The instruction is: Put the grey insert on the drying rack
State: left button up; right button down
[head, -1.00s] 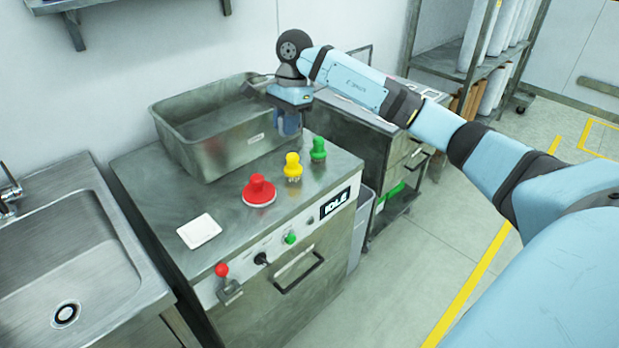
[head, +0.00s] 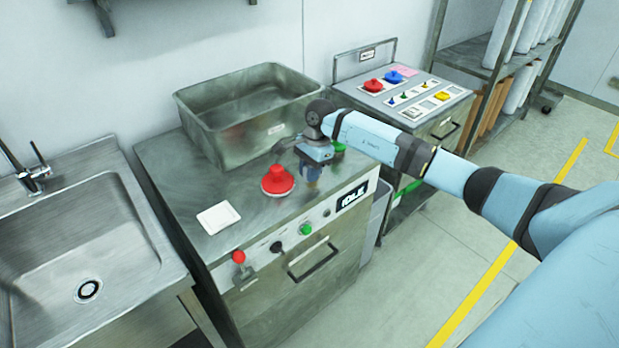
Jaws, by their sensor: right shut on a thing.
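My right gripper (head: 311,172) points down above the right front part of the steel cabinet top (head: 240,210). It is shut on a small blue-grey piece, which looks like the grey insert, mostly hidden by the jaws and blurred. A red insert (head: 278,181) stands on the cabinet just left of the gripper. A green insert (head: 339,147) shows partly behind it on the right. The yellow insert is hidden behind the gripper. I cannot tell which thing in view is the drying rack. My left gripper is not in view.
A deep steel tub (head: 224,145) stands at the back of the cabinet. A sink (head: 85,240) is at left. A side station (head: 415,113) holds red, blue and yellow pieces. Shelving (head: 480,50) stands beyond.

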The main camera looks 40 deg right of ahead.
jog(key=shift+d+x, duration=0.15)
jog(key=shift+x, duration=0.55)
jog(key=shift+d+x, duration=0.15)
jog(key=shift+x, duration=0.5)
jog(key=shift+f, duration=0.1)
jog(key=shift+f, duration=0.15)
jog(key=c, duration=1)
grip_release()
